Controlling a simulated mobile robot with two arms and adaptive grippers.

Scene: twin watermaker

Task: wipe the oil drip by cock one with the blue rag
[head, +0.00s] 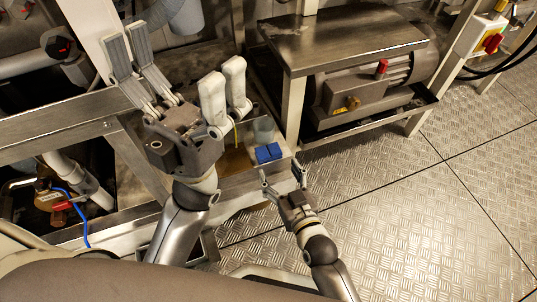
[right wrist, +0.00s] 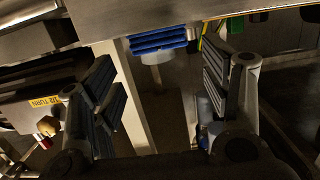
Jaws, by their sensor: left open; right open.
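A blue item (head: 268,152), apparently the folded blue rag, lies at the front edge of a metal shelf in the head view. A blue ribbed shape (right wrist: 158,40), likely the same item, shows at the top of the right wrist view. My right gripper (head: 281,172) is open and empty, just in front of and below the blue item, apart from it. Its spread fingers (right wrist: 160,88) also show in the right wrist view. My left gripper (head: 178,64) is open and empty, raised above the frame. I cannot make out the oil drip or which fitting is cock one.
A brass valve with a red handle (head: 60,204) sits at the lower left beside a blue hose. A motor (head: 365,88) sits under a steel bench (head: 340,38). The chequered floor (head: 420,200) at right is clear.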

